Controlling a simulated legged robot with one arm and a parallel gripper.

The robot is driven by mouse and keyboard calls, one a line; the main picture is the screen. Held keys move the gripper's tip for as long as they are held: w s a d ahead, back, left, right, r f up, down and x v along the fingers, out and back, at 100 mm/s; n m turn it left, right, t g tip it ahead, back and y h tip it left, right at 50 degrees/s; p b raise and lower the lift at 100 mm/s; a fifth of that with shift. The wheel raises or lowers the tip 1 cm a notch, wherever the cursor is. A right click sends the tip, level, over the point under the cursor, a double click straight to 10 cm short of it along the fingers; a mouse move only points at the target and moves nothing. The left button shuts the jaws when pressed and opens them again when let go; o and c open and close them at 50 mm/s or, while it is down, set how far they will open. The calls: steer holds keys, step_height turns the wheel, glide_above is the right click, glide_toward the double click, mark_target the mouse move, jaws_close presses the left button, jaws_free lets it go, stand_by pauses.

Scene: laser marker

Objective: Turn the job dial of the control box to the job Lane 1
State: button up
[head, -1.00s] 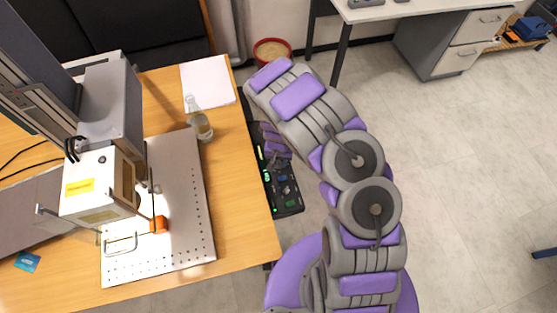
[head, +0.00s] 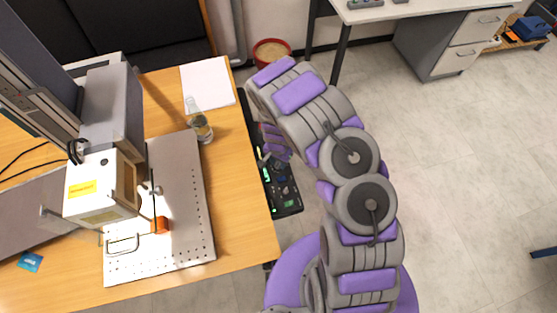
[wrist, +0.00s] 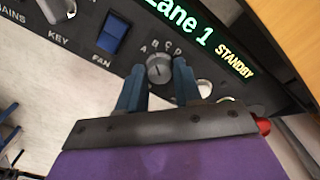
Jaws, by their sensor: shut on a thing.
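The control box (head: 287,196) is a dark panel fixed along the table's right edge in the head view. In the head view my gripper (head: 270,156) is over the middle of the box, and the dial cannot be made out there.
A blue FAN switch (wrist: 113,33) and a KEY switch (wrist: 57,10) lie left of the dial. On the table (head: 235,190) stand the laser marker (head: 102,185), its perforated plate (head: 190,235) and a glass bottle (head: 201,128). Open floor lies to the right.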

mark_target(277, 163)
steer(key=shift+s+f+m, duration=0.1)
steer(key=shift+s+m, duration=0.05)
steer(key=shift+m, duration=0.45)
steer(key=o, duration=1)
steer(key=shift+a, duration=0.15)
steer(key=shift+r, duration=0.35)
step_height(277, 163, up, 17)
steer(key=p, duration=0.3)
steer(key=shift+f, duration=0.2)
steer(key=shift+r, duration=0.1)
